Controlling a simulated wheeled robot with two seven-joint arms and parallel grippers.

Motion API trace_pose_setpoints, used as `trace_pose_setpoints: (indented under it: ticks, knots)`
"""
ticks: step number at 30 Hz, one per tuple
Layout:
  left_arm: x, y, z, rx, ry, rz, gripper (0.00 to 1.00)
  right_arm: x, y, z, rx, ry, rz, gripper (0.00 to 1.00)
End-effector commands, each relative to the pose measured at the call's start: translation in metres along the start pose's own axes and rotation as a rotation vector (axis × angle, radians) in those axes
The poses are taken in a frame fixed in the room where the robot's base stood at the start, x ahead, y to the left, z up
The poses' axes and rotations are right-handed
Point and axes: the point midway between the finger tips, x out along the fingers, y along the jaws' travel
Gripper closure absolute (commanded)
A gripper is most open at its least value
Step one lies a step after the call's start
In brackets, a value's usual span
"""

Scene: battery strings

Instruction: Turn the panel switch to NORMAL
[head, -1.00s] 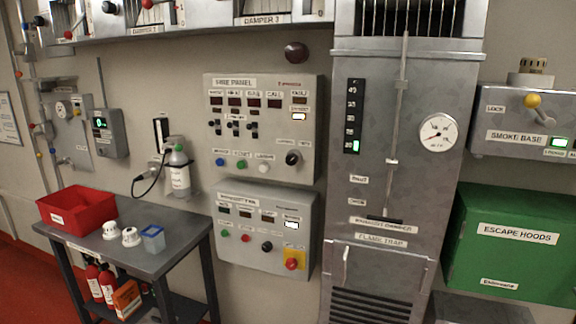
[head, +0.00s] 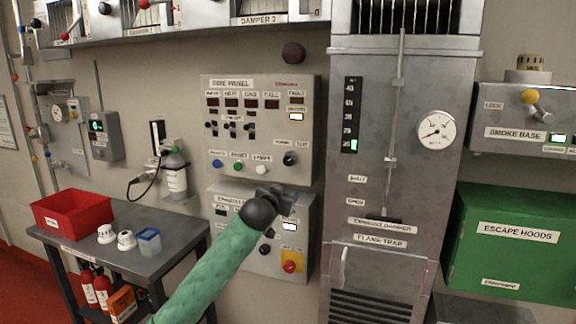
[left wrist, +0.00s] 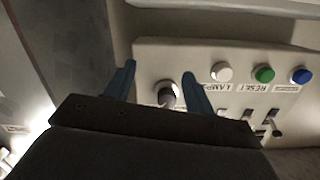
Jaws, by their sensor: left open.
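The fire panel (head: 257,100) is a grey box on the wall with lamps, small toggles, buttons and a black rotary switch (head: 290,158) at its lower right. The switch also shows in the left wrist view (left wrist: 168,93), upside down, as a dark knob with a pale face. My left gripper (head: 282,192) is just below the switch in the head view, over the top of the lower panel. In the left wrist view its two blue fingers (left wrist: 160,80) are open, one on each side of the knob, with nothing held. I cannot tell whether they touch it. My right gripper is not in view.
Blue (left wrist: 301,75), green (left wrist: 263,74) and white (left wrist: 222,71) buttons sit beside the switch. The lower panel (head: 229,240) is partly hidden by my left arm. A metal cabinet (head: 385,150) stands close on the right. A table (head: 180,228) is at the left.

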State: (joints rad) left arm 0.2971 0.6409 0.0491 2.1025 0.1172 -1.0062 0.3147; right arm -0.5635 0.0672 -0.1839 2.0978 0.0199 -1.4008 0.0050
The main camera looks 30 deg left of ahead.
Motion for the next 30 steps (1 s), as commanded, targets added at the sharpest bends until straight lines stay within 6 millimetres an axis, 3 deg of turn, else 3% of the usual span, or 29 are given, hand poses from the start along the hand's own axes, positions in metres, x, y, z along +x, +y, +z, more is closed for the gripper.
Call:
trace_pose_setpoints:
  ticks: [1, 3, 7, 12, 15, 30]
  knots:
    - [-0.003, -0.01, -0.024, -0.002, 0.038, -0.011, 0.46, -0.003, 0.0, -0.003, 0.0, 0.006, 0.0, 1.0]
    - [-0.008, -0.02, -0.047, -0.006, 0.074, -0.02, 0.46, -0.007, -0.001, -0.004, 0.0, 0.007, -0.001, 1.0]
    - [-0.013, -0.029, -0.07, -0.009, 0.11, -0.028, 0.46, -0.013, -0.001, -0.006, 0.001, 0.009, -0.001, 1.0]
    - [-0.005, -0.032, -0.076, -0.011, 0.115, -0.03, 0.46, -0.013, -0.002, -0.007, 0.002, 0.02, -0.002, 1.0]
    - [0.005, -0.032, -0.078, -0.012, 0.114, -0.03, 0.46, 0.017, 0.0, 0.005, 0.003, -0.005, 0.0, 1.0]
    - [0.057, -0.033, -0.082, -0.011, 0.113, -0.03, 0.46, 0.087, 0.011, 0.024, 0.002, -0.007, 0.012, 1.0]
